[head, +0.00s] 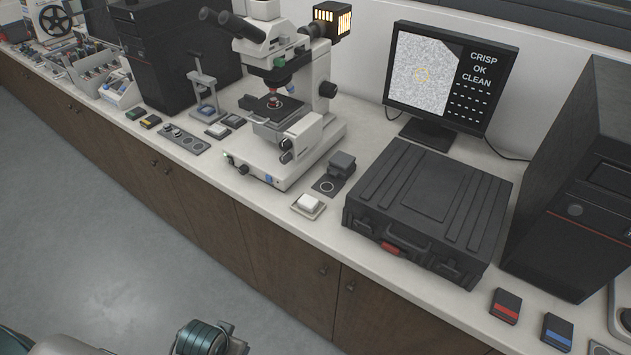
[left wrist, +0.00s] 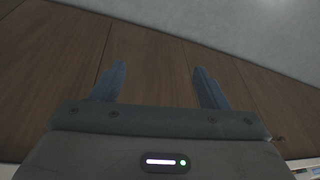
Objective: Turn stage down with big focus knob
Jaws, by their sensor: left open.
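The white microscope (head: 290,165) stands upright on the white bench. Its dark stage (head: 270,108) sits under the objectives and carries a small reddish sample. Dark focus knobs (head: 286,150) stick out low on the side of its body; at this size I cannot clearly tell the big knob from the smaller one. My left gripper (left wrist: 160,72) is open and empty in the left wrist view, its two fingers spread before brown cabinet fronts and apart from the microscope. Parts of my arm show at the bottom of the head view. My right gripper is not in view.
A monitor (head: 435,78) reads "CRISP OK CLEAN". A black case (head: 430,205) and a small dark block (head: 341,163) stand right of the microscope. A white button (head: 308,204) is near the bench's front edge. The floor (head: 110,230) is clear.

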